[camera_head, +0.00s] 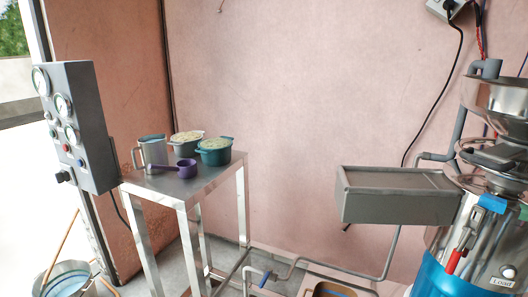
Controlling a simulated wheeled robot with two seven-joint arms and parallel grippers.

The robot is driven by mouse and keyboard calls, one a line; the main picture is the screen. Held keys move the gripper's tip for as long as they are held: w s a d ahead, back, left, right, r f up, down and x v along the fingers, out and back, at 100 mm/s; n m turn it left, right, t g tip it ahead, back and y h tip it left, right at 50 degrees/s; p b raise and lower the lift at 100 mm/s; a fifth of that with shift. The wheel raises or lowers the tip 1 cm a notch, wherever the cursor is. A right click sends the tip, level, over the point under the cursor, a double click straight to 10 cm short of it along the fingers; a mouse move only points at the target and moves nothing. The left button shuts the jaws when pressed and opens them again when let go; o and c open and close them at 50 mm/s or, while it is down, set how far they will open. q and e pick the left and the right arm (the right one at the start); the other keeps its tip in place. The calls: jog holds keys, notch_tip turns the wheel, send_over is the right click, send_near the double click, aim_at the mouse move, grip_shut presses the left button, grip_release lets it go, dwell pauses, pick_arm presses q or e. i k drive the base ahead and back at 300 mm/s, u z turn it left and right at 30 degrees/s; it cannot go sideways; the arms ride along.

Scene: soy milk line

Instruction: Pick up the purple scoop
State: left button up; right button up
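The purple scoop (186,168) lies on the metal table (205,183), near its front edge, with its handle pointing left. It is in front of a grey pot and a teal pot, and to the right of a metal jug. Neither of my grippers shows in the head view.
On the table stand a metal jug (152,153), a grey pot (186,146) and a teal pot (215,155), both filled with pale contents. A gauge panel (82,125) stands at the left. A metal trough (395,207) and a steel machine (490,240) are at the right.

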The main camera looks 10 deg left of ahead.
aim_at(186, 169)
jog(key=u, duration=0.75)
jog(key=k, duration=0.35)
jog(key=u, duration=1.1)
jog(key=i, duration=1.2)
jog(key=z, duration=0.05)
